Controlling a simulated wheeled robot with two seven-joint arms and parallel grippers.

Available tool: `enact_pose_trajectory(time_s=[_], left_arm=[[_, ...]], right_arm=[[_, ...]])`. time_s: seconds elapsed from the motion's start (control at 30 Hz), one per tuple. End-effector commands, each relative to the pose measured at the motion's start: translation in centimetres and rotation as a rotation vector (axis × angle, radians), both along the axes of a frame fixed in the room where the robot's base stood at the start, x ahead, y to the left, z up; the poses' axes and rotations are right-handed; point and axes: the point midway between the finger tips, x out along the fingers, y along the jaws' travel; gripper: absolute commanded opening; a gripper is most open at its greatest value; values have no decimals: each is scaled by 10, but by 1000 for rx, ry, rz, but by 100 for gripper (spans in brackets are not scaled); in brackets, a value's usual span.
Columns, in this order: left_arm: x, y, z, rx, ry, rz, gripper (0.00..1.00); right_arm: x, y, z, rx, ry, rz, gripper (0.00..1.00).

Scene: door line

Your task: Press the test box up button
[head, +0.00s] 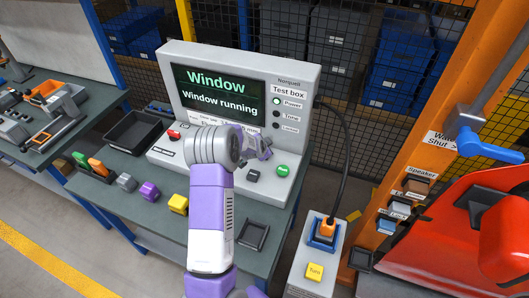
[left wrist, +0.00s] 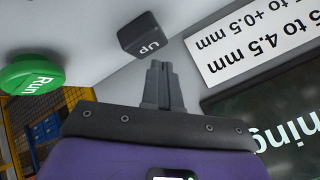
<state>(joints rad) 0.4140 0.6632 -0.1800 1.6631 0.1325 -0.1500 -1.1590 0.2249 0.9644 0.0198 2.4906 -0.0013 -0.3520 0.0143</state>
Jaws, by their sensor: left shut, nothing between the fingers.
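The grey test box (head: 300,95) stands on the bench, its screen (head: 218,92) reading "Window running". In the left wrist view, the dark UP button (left wrist: 143,36) sits on the pale panel, beside the round green Run button (left wrist: 32,74). In the head view, a dark button (head: 253,176) lies left of the green button (head: 283,170); its lettering is too small to read. My left gripper (head: 266,153) is over the panel between screen and buttons. Its fingers (left wrist: 158,66) are shut and empty, their tips close to the UP button; contact cannot be told. My right gripper is not in view.
A red button (head: 174,134) is at the panel's left. A black tray (head: 132,133) and colored blocks, including a yellow one (head: 179,204), lie on the bench. A grey box with a yellow button (head: 315,271) and an orange post with a red door panel (head: 455,240) stand right.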

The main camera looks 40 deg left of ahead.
Motion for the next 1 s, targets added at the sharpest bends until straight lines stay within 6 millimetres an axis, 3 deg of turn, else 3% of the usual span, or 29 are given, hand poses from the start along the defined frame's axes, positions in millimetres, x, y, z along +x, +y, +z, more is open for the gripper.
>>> enact_pose_trajectory(time_s=[0.5, 0.87, 1.0], left_arm=[[1, -1, 49, 0, -1, -2, 0], [0, 0, 50, 0, -1, -1, 0], [0, 0, 59, 1, -1, -1, 0]], right_arm=[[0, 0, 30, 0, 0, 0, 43], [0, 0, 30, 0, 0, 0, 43], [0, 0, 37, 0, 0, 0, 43]])
